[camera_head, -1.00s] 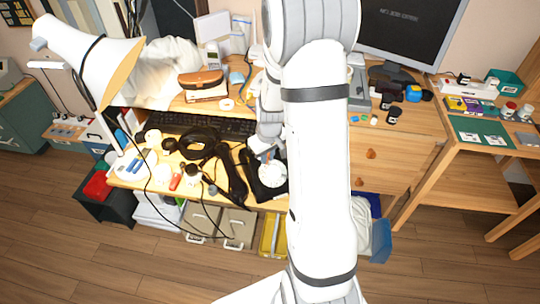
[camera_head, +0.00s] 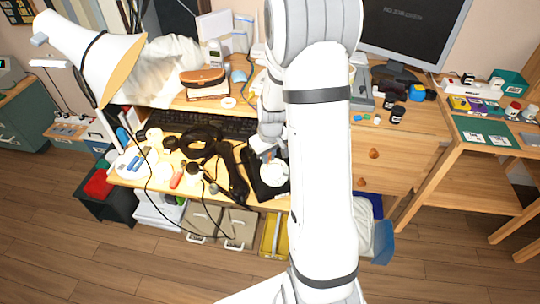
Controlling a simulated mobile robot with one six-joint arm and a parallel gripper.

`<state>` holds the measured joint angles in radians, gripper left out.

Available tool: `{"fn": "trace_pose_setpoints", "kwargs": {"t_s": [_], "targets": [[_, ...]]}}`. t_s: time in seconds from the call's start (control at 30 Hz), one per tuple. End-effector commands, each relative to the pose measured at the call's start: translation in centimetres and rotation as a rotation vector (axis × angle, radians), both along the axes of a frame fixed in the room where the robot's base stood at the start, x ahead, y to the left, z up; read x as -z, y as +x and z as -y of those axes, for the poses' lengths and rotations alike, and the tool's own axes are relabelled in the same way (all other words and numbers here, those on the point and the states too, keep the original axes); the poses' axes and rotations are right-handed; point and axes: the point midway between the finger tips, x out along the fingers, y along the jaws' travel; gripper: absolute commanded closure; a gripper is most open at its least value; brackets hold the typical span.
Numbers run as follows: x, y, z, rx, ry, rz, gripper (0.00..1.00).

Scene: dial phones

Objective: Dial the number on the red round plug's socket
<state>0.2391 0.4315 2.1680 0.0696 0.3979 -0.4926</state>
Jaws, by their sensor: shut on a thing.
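A black dial phone (camera_head: 257,187) with a round white dial (camera_head: 274,173) lies near the desk's front edge, partly hidden behind my arm. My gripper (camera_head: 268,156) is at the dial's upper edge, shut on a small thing. What that thing is, and whether it touches the dial, I cannot tell. A small red object (camera_head: 176,178) lies at the desk's front left; I cannot tell if it is a plug. No socket or number can be read at this size.
A keyboard (camera_head: 215,125), black coiled cables (camera_head: 200,140) and a black handset-like piece (camera_head: 232,175) crowd the desk left of my gripper. A white lamp (camera_head: 85,50) stands at left. A monitor (camera_head: 415,30) is behind right. A side table (camera_head: 490,175) stands right; the floor is clear in front.

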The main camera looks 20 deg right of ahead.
Motion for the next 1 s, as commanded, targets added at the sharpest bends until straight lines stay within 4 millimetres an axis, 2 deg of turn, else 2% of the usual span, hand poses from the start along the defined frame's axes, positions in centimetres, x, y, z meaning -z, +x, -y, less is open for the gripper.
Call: {"fn": "trace_pose_setpoints", "kwargs": {"t_s": [1.0], "targets": [[0.82,0.37,0.09,0.001,0.0,0.0,1.0]]}}
